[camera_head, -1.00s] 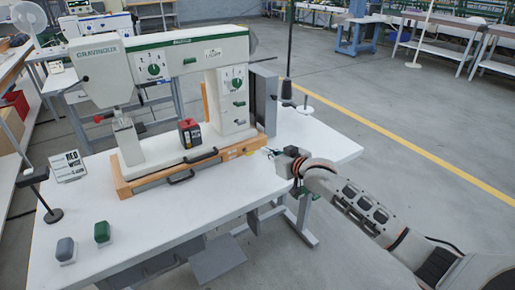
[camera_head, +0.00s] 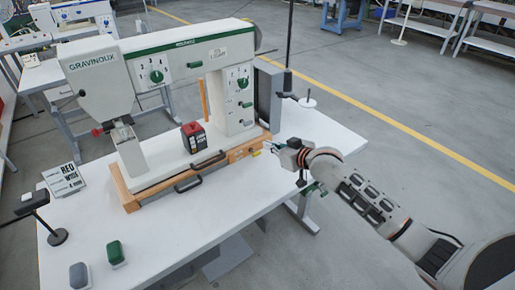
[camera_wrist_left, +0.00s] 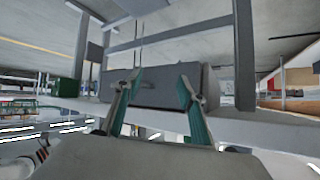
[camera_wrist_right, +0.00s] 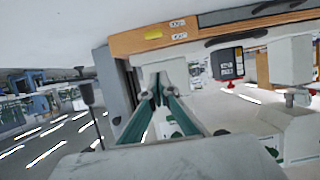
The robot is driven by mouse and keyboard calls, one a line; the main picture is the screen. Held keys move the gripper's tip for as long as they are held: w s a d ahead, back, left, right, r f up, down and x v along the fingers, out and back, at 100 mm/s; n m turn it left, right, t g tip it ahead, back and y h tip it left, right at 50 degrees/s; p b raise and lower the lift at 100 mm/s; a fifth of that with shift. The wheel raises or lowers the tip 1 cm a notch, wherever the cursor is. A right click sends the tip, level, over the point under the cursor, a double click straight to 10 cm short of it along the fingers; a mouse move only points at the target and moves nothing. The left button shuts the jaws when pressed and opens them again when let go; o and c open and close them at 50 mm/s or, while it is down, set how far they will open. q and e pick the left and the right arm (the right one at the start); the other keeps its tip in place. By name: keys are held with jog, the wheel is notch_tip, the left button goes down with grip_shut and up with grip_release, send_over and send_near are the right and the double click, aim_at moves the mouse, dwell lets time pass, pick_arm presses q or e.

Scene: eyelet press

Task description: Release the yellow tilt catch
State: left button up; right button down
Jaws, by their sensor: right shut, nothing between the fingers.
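The white and green eyelet press (camera_head: 160,65) stands on a wooden base (camera_head: 215,164) on the white table. A small yellow patch (camera_head: 256,153) shows at the right end of that base. It also shows as a yellow rectangle (camera_wrist_right: 153,33) in the right wrist view; I cannot tell whether it is the catch or a label. My right gripper (camera_head: 266,147) is beside that end of the base, its fingers shut and empty (camera_wrist_right: 157,88). It looks apart from the yellow patch. My left gripper (camera_wrist_left: 159,77) is open and empty, seen only in its wrist view, facing a grey box (camera_wrist_left: 155,88).
A black and red block (camera_head: 194,137) sits on the press base. Black handles (camera_head: 188,184) project from the base front. A grey upright box (camera_head: 267,95) and a spool stand (camera_head: 307,102) are behind my right gripper.

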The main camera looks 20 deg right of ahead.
pick_arm(q)
jog(key=shift+d, duration=0.15)
pick_arm(e)
jog(key=b, duration=0.2)
send_over(257, 153)
jog(key=w, duration=0.2)
jog(key=f, duration=0.3)
jog(key=shift+s+a+f, duration=0.1)
jog(key=shift+a+f, duration=0.15)
jog(key=shift+f, duration=0.05)
jog(key=shift+s+d+f+p, duration=0.2)
jog(key=shift+s+f, duration=0.2)
jog(key=shift+f, duration=0.15)
jog(key=shift+s+d+f+p, duration=0.1)
jog(key=shift+s+f+p, duration=0.1)
jog(key=shift+s+f, duration=0.25)
jog(key=shift+s+d+f, duration=0.1)
jog(key=shift+s+f, duration=0.2)
jog(key=shift+f, duration=0.25)
pick_arm(q)
jog(key=shift+w+d+f, duration=0.1)
jog(key=shift+w+d, duration=0.1)
jog(key=shift+w, duration=0.05)
